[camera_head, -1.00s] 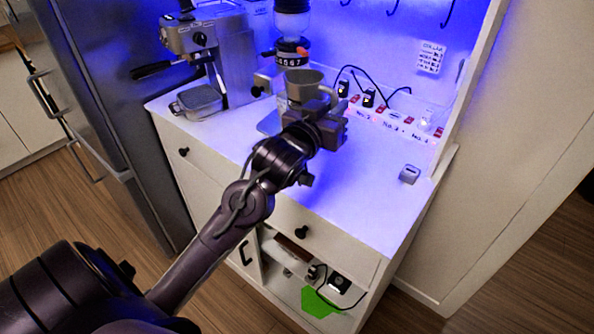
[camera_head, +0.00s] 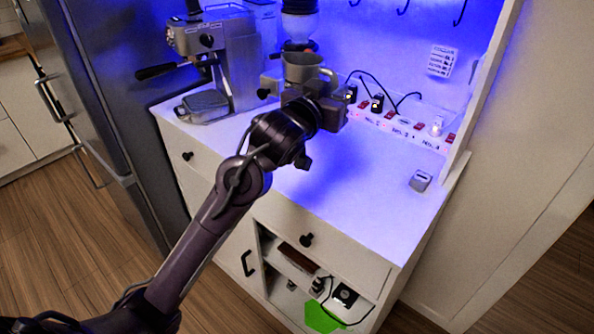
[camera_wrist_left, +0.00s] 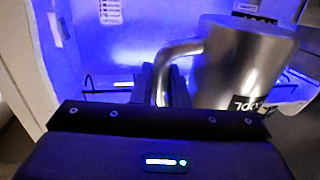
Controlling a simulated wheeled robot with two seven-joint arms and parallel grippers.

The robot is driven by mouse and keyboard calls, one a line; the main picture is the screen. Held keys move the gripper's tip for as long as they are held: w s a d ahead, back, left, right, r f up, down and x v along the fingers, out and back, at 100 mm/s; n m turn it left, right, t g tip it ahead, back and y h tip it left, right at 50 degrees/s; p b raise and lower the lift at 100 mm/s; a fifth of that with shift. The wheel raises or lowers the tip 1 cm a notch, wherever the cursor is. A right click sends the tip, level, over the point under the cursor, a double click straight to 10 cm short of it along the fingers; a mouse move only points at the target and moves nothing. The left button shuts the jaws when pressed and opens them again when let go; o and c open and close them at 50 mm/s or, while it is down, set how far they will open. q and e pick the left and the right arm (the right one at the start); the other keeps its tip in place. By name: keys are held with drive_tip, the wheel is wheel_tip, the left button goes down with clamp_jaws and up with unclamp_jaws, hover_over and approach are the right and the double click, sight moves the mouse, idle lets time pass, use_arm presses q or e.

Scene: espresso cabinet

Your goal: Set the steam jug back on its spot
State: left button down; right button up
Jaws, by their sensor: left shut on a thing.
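The steam jug (camera_head: 303,70) is a grey metal pitcher, upright, with its open top showing. My left gripper (camera_head: 318,104) is shut on its handle, at the right of the jug's body. The jug covers the lower part of the grinder (camera_head: 300,28); I cannot tell whether its base touches the counter. The left wrist view shows the shiny jug body (camera_wrist_left: 238,65) with dark print, and my left gripper (camera_wrist_left: 172,86) at its curved handle. The jug's spot cannot be made out. My right gripper is not in view.
The espresso machine (camera_head: 228,55) stands left of the jug, with a drip tray (camera_head: 205,105) in front. A labelled socket strip (camera_head: 403,129) with plugs and cables runs along the back. A small grey box (camera_head: 420,181) sits at the right. The counter's front middle (camera_head: 350,200) is clear.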

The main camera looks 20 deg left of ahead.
use_arm(q)
wheel_tip(320, 180, down, 18)
drive_tip(key=shift+r+p, duration=0.1)
drive_tip(key=shift+p, duration=0.25)
drive_tip(key=shift+f, duration=0.25)
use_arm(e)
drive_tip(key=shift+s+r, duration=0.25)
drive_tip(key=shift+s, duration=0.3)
use_arm(q)
drive_tip(key=shift+f, duration=0.1)
drive_tip(key=c, duration=1.4)
unclamp_jaws()
drive_tip(key=shift+c, duration=0.2)
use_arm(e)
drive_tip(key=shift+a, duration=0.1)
